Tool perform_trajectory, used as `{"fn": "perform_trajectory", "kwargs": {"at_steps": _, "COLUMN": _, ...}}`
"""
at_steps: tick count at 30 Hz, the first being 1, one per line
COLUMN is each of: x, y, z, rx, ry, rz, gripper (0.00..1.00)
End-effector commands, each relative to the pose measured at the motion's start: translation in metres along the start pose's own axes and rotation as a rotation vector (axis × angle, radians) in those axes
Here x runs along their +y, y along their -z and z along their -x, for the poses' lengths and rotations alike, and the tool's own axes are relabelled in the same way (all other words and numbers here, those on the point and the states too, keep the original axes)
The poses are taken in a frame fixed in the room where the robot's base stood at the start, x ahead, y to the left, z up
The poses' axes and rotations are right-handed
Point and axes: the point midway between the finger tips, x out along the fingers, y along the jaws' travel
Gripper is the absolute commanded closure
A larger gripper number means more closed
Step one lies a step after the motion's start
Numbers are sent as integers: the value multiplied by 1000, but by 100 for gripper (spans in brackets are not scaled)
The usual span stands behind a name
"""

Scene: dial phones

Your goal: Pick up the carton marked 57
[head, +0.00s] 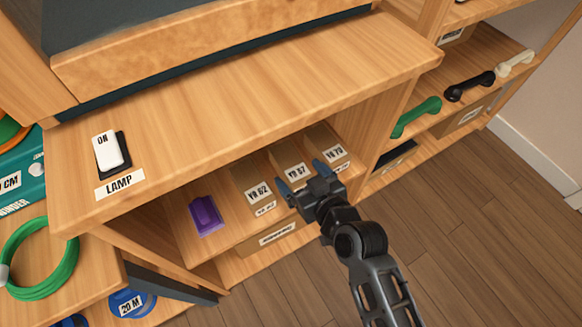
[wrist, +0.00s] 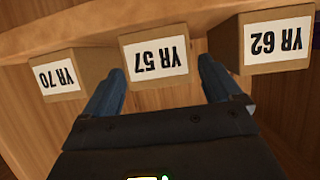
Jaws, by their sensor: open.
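The carton marked YR 57 (head: 295,173) is a small brown box with a white label. It stands in the shelf bay between the YR 62 carton (head: 257,190) and the YR 70 carton (head: 333,153). In the wrist view the YR 57 carton (wrist: 155,60) is upside down, ahead of my gripper and roughly between its blue fingers. My gripper (head: 303,179) is open and empty at the front of the bay, and it partly covers the carton's lower front in the head view. I cannot tell whether the fingertips touch the carton.
The YR 62 carton (wrist: 276,42) and YR 70 carton (wrist: 72,75) stand close on either side. A purple object (head: 206,215) lies at the left of the same shelf. The wooden top (head: 250,85), with a LAMP switch (head: 107,150), overhangs the bay. Handsets (head: 417,117) lie on the right shelf.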

Motion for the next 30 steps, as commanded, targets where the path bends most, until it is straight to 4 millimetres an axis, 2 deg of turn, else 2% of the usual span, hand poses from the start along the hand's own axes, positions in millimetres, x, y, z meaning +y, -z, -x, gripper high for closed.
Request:
{"fn": "perform_trajectory", "kwargs": {"at_steps": 1, "x": -1, "y": -1, "z": -10, "rx": 2, "ry": 0, "rz": 1, "gripper": 8}}
{"fn": "perform_trajectory", "kwargs": {"at_steps": 6, "x": -2, "y": -2, "z": -29, "rx": 0, "ry": 0, "rz": 0, "gripper": 8}}
{"fn": "perform_trajectory", "kwargs": {"at_steps": 15, "x": -2, "y": -1, "z": -34, "rx": 1, "ry": 0, "rz": 0, "gripper": 8}}
{"fn": "perform_trajectory", "kwargs": {"at_steps": 30, "x": -2, "y": -1, "z": -33, "rx": 0, "ry": 0, "rz": 0, "gripper": 55}}
